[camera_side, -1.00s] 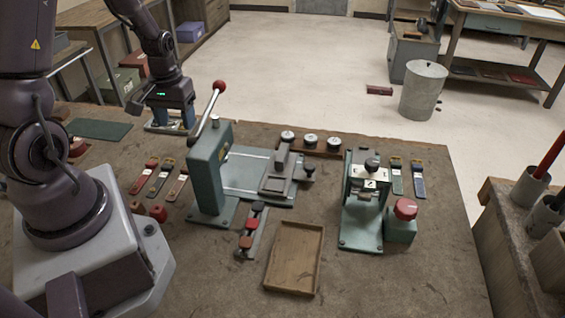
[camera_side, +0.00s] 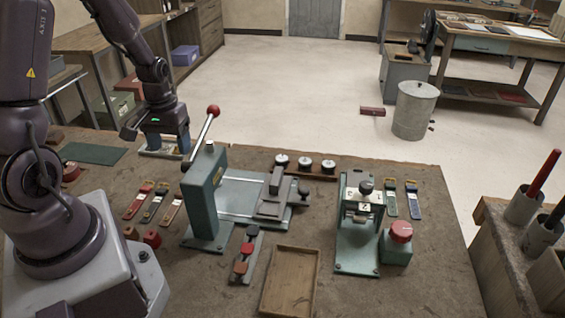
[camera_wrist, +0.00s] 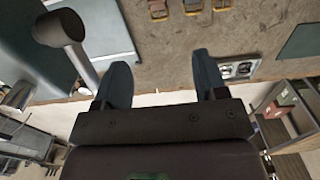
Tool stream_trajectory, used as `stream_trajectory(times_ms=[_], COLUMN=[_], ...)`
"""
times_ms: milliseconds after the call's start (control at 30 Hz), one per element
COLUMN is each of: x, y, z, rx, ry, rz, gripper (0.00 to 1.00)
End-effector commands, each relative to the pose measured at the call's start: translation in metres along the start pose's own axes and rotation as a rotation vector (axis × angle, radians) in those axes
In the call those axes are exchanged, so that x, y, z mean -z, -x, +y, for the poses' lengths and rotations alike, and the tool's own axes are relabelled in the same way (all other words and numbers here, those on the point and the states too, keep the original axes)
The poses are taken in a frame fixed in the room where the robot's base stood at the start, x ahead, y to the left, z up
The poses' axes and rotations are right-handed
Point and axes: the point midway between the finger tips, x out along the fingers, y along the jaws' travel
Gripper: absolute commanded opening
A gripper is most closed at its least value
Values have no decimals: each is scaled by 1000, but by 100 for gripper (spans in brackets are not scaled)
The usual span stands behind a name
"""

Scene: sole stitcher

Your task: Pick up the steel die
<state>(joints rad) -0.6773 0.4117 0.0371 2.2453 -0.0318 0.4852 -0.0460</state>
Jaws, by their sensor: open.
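My gripper (camera_side: 166,145) hangs at the back left of the bench, low over a pale metal tray (camera_side: 148,153). In the wrist view its two dark blue-grey fingers are apart, with nothing between them (camera_wrist: 163,60). The metal tray (camera_wrist: 257,66) shows there to the right of the fingers, with rounded shapes in its openings. Three round, pale-topped pieces stand in a row on a wooden strip (camera_side: 317,176) behind the green press, well right of my gripper. I cannot tell for sure which piece is the steel die.
A green lever press (camera_side: 205,195) with a red-knobbed lever (camera_side: 213,111) stands just right of my gripper. A second green machine (camera_side: 358,235) stands further right. An empty wooden tray (camera_side: 290,283) lies in front. Several tagged strips (camera_side: 154,203) and a dark green mat (camera_side: 93,153) lie at the left.

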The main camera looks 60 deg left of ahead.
Motion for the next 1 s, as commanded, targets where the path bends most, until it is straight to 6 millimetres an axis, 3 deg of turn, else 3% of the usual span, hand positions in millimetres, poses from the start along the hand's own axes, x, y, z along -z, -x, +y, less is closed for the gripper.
stream_trajectory(times_ms=[167, 700, 1000], x=[1, 2, 40], y=[11, 129, 132], z=[0, 2, 32], rx=[0, 1, 17], ry=[0, -20, -432], rz=[5, 4, -2], gripper=[66, 66, 66])
